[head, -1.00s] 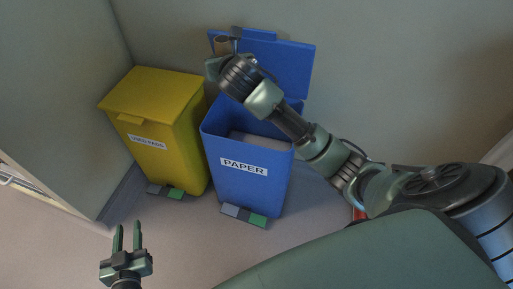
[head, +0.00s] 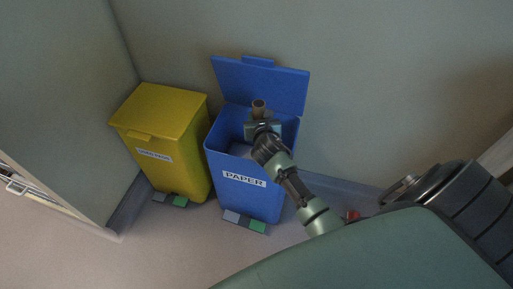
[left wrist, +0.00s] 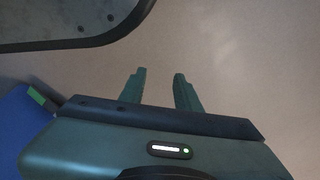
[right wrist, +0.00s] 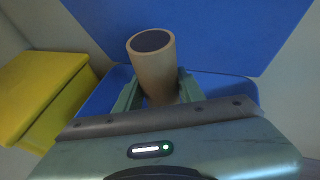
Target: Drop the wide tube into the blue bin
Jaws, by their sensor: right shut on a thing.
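The wide tube (right wrist: 155,72) is a brown cardboard roll held between the fingers of my right gripper (right wrist: 155,90), pointing up and away in the right wrist view. In the head view the tube (head: 258,107) and my right gripper (head: 262,122) are over the opening of the blue bin (head: 243,197), labelled PAPER, with its lid raised against the wall. The raised blue lid (right wrist: 200,30) fills the background of the right wrist view. My left gripper (left wrist: 160,88) is open and empty above the floor in the left wrist view; it is out of the head view.
A closed yellow bin (head: 165,140) stands close to the left of the blue bin. The walls are right behind both. A drawer unit (head: 25,190) is at the left edge. A small red thing (head: 352,215) is by the wall at right. Floor in front is clear.

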